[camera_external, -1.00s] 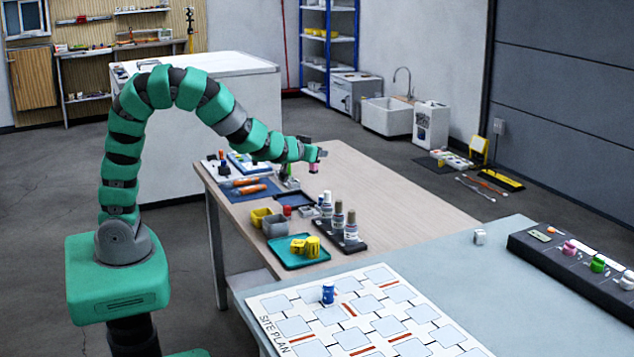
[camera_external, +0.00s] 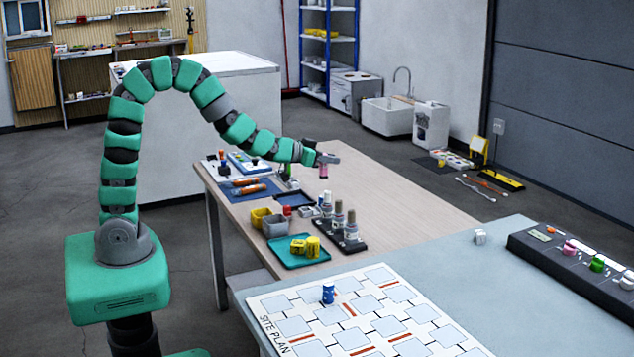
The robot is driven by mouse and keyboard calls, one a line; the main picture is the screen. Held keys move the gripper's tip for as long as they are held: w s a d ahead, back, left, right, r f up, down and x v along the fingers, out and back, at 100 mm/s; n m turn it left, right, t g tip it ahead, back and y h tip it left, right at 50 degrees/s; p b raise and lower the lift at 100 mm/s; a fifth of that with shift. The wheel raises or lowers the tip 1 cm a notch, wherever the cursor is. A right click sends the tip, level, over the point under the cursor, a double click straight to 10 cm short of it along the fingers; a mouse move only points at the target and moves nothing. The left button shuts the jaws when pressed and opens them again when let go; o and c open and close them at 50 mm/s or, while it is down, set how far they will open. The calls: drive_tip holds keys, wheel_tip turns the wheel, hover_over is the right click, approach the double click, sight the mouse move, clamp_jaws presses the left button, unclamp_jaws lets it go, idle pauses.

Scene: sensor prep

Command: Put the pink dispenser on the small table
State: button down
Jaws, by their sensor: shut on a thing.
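My gripper (camera_external: 325,160) is at the end of the green arm, above the far part of the wooden table (camera_external: 400,195). It is shut on a small pink dispenser (camera_external: 323,172), which hangs below the jaws and looks upright. The dispenser appears to be above the tabletop, but the exact gap is hard to judge. A grey table (camera_external: 420,270) stands in front at the right. I cannot tell from the picture which of the two is the small table.
The wooden table holds a teal tray (camera_external: 284,262) with yellow items, dark-capped bottles (camera_external: 350,228), bins (camera_external: 275,228) and a blue mat (camera_external: 238,195). The wooden table's right side is clear.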

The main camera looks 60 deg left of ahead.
drive_tip(key=w+a+m+h+p, duration=0.1)
drive_tip(key=w+a, duration=0.2)
drive_tip(key=a, duration=0.8)
drive_tip(key=w+a+p, duration=0.2)
drive_tip(key=w+a, duration=0.2)
drive_tip(key=a, duration=0.6)
drive_tip(key=s+a+f+n+y+p, duration=0.15)
drive_tip(key=a+f, duration=0.25)
drive_tip(key=a, duration=0.7)
drive_tip(key=s+a+f+p, duration=0.15)
drive_tip(key=a+f, duration=0.25)
drive_tip(key=a, duration=0.7)
drive_tip(key=f+b, duration=0.6)
drive_tip(key=b, duration=0.1)
drive_tip(key=shift+s+d+f, duration=0.1)
drive_tip(key=shift+s+f, duration=0.1)
drive_tip(key=shift+f, duration=0.05)
drive_tip(key=shift+f, duration=0.3)
drive_tip(key=c, duration=1.2)
unclamp_jaws()
